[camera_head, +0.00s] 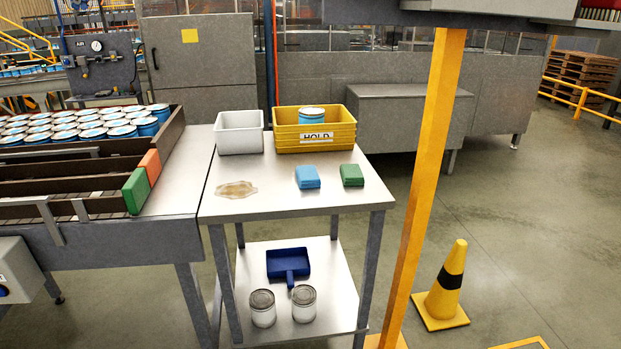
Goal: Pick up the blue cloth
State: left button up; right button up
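The blue cloth (307,177) is a small folded pad lying flat on the steel table (270,204), right of its middle. A green pad (352,175) lies just to its right, with a small gap between them. A brownish wet spill (236,189) lies on the table to the left of the blue cloth. Neither of my grippers shows in the head view. Nothing covers the blue cloth.
Behind the cloth stand a yellow HOLD bin (341,139) with a blue can and an empty white bin (240,135). A conveyor with many cans (90,134) is at left. A yellow post (428,180) rises right of the table. A lower shelf (331,262) holds a dustpan and two cans.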

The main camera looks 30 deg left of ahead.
aim_at(308, 177)
jog(key=i+l, duration=0.15)
jog(key=l, duration=0.15)
jog(key=i+l, duration=0.1)
jog(key=l, duration=0.25)
jog(key=i+l+u, duration=0.1)
jog(key=l, duration=0.25)
jog(key=i+l, duration=0.2)
jog(key=l+u, duration=0.1)
jog(key=u, duration=1.4)
